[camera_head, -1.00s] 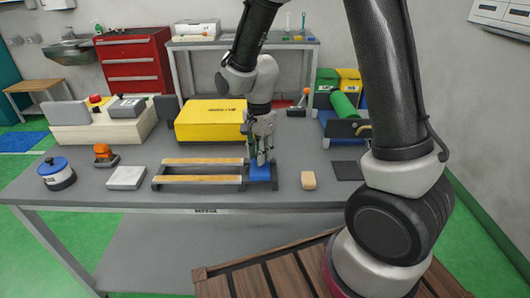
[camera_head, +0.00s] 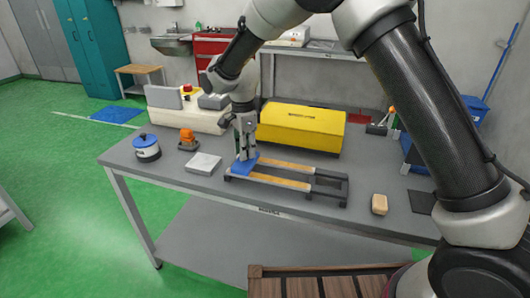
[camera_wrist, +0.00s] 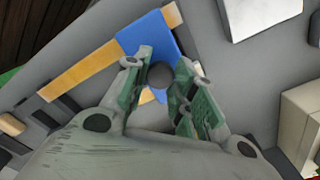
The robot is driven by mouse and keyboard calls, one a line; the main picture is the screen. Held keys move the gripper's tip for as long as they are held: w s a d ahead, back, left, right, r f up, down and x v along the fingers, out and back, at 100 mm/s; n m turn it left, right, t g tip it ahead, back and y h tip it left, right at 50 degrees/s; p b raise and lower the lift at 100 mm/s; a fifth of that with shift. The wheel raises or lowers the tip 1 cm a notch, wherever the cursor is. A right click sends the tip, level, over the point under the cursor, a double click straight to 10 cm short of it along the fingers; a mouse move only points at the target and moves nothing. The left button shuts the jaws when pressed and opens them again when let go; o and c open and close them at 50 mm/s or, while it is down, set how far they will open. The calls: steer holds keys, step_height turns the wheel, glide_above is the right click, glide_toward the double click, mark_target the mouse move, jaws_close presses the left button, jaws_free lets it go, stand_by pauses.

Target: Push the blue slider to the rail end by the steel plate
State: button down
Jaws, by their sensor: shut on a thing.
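The blue slider (camera_head: 239,170) sits at the left end of the two-bar rail (camera_head: 280,181), the end nearest the pale steel plate (camera_head: 203,163). A small gap of table separates the rail end from the plate. My gripper (camera_head: 243,155) points down over the slider. In the wrist view, my fingers (camera_wrist: 163,72) close around a round grey knob on the blue slider (camera_wrist: 150,33). The wooden bar (camera_wrist: 90,70) runs off to the left, and the plate (camera_wrist: 262,12) shows at upper right. The slider's far edge is partly hidden by my fingers.
A yellow case (camera_head: 300,130) stands behind the rail. A blue-lidded pot (camera_head: 147,149) and an orange object (camera_head: 187,141) stand left of the plate. A tan block (camera_head: 379,204) lies right of the rail. The table's front edge is close to the rail.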

steer(key=shift+w+a+r, duration=0.1)
steer(key=shift+w+a, duration=0.1)
steer(key=shift+a, duration=0.3)
steer(key=shift+w+a, duration=0.15)
steer(key=shift+a, duration=0.35)
steer(key=c, duration=1.1)
jaws_free()
steer(key=shift+a, duration=0.15)
steer(key=shift+c, duration=0.2)
step_height(320, 180, up, 12)
